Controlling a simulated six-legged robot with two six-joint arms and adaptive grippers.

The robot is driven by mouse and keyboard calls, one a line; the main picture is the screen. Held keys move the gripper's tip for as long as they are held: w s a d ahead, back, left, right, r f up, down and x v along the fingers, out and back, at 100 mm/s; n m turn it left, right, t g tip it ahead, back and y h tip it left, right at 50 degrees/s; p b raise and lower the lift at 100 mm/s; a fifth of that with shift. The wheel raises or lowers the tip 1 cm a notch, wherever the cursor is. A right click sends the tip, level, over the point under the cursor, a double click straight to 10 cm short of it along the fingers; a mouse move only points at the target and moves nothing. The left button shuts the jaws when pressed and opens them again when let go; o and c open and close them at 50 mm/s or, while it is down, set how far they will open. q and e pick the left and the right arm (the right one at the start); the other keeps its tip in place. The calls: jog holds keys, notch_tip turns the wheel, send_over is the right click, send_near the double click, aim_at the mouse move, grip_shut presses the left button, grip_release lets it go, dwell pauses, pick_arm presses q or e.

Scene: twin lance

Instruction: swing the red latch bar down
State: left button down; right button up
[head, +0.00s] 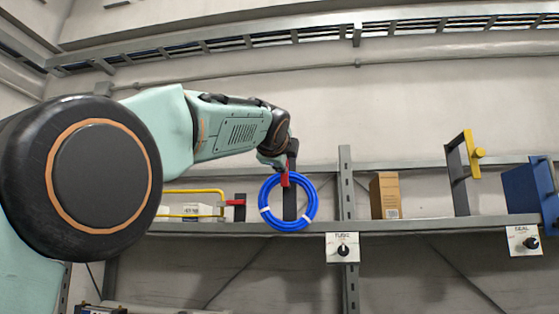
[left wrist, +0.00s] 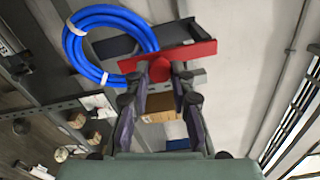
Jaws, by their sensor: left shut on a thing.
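The red latch bar (left wrist: 190,54) lies across a dark upright post (head: 291,203) on the shelf, and a little of its red (head: 285,177) shows in the head view. My left gripper (head: 280,163) is shut on the bar's rounded red knob, which sits between the fingertips (left wrist: 160,76) in the left wrist view. A blue hose coil (head: 265,212) hangs at the post, and the bar overlaps its edge in the left wrist view (left wrist: 75,45). I cannot tell whether bar and coil touch. My right gripper is not in view.
A grey shelf (head: 440,224) carries a cardboard box (head: 385,196), a yellow-handled bracket (head: 468,155) and a blue case (head: 528,195). A yellow rail (head: 195,191) and white boxes stand left of the coil. Two knob panels hang at the shelf edge, TURN-like (head: 342,261) and SEAL (head: 522,232).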

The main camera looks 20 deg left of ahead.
pick_arm(q)
jog(key=shift+r, duration=0.2)
dwell(0.4)
jog(key=c, duration=1.6)
grip_release()
jog(key=o, duration=0.5)
jog(key=shift+a+f, duration=0.1)
jog(key=shift+f, duration=0.05)
